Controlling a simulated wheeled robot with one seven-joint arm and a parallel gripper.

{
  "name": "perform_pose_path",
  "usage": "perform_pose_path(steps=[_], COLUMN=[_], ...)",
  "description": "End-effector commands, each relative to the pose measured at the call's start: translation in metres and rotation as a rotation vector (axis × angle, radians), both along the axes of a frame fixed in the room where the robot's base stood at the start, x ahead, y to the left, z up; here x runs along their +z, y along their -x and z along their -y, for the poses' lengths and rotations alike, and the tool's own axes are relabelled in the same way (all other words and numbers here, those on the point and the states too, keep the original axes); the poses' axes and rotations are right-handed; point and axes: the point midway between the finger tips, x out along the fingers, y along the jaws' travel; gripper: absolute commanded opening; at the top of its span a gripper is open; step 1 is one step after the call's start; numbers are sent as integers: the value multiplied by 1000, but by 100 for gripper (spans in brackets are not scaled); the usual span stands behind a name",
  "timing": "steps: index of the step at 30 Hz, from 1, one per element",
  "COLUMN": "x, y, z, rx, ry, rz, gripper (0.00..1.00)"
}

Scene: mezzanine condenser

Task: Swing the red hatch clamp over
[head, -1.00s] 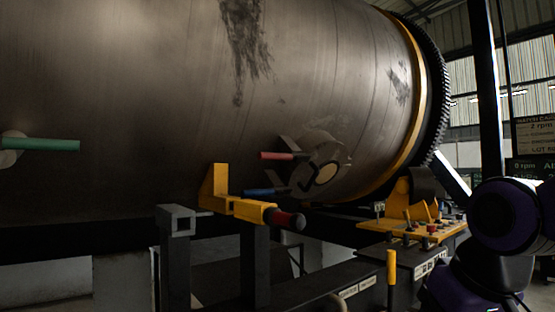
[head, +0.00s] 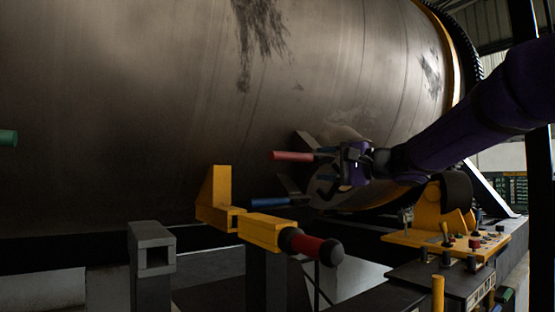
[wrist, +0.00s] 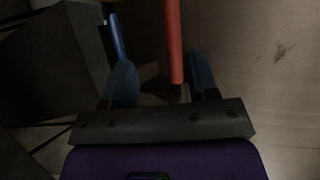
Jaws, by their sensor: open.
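The red hatch clamp (head: 293,156) is a red bar handle sticking out leftward from the hatch (head: 335,135) on the big metal drum. My gripper (head: 328,165) is at the hatch, just right of the red handle. In the wrist view, the red handle (wrist: 174,40) runs down between the two blue fingers of my open gripper (wrist: 162,78), closer to the right finger. I cannot tell whether a finger touches it. A blue handle (head: 275,202) sticks out below the red one; it also shows in the wrist view (wrist: 118,40), by the left finger. My gripper hides part of the hatch.
A yellow bracket (head: 270,230) with a red-and-black grip (head: 315,247) stands in front, below the hatch. A yellow control panel (head: 450,248) is at the right. A grey post (head: 150,240) stands at lower left. A green handle (head: 8,137) is at the left edge.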

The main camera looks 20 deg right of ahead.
Motion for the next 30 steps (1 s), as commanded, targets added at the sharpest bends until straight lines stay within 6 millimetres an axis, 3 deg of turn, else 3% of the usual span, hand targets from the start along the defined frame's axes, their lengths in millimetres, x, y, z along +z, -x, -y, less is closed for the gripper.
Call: perform_pose_path(steps=[3,8,21,30], x=[9,13,19,22], y=[-12,-20,-74,-93], z=[10,8,-39,-56], rx=[-26,-31,-29,-30], ry=[-47,-61,-60,-59], rz=[26,34,32,33], gripper=[54,54,54,54])
